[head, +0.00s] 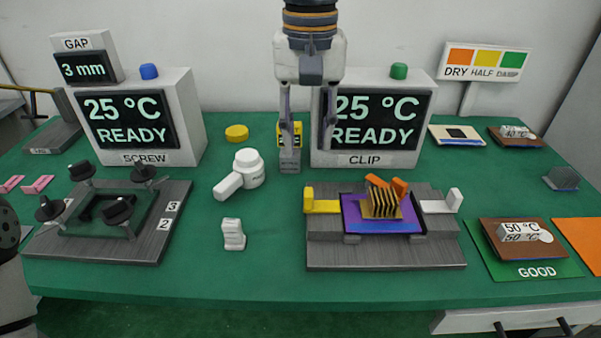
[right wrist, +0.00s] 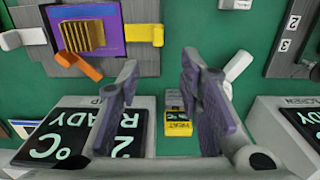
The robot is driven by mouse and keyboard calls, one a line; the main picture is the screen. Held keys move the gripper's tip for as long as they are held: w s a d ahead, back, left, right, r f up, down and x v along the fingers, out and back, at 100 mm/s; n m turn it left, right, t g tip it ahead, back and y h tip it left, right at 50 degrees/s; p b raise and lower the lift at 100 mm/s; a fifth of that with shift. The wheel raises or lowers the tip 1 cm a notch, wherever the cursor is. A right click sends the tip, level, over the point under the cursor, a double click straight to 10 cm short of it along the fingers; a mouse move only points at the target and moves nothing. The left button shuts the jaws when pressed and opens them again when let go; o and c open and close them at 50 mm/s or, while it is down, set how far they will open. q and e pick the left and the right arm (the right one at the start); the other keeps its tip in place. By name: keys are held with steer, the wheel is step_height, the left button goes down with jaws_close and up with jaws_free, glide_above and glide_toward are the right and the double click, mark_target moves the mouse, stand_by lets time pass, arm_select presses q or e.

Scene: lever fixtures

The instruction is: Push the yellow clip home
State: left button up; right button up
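The yellow clip (head: 322,206) sits at the left side of the dark grey clip fixture (head: 385,255), its upright tab at its outer left end. Its inner end is at or near the edge of the purple plate (head: 360,222); I cannot tell if they touch. It also shows in the right wrist view (right wrist: 143,34). My right gripper (head: 309,140) is open and empty, pointing down behind the fixture in front of the CLIP display box. Its spread fingers show in the right wrist view (right wrist: 160,68). Only part of my left arm shows at the left edge.
A white clip (head: 440,205) is at the fixture's right, and an orange lever (head: 386,184) is behind the finned block (head: 382,205). A yellow-and-grey HEAT item (right wrist: 178,118) stands near my right fingers.

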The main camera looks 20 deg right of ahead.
mark_target(308, 192)
steer(key=f, duration=0.7)
steer(key=s+f, duration=0.1)
steer(key=f, duration=0.3)
steer(key=shift+c, duration=0.5)
jaws_close()
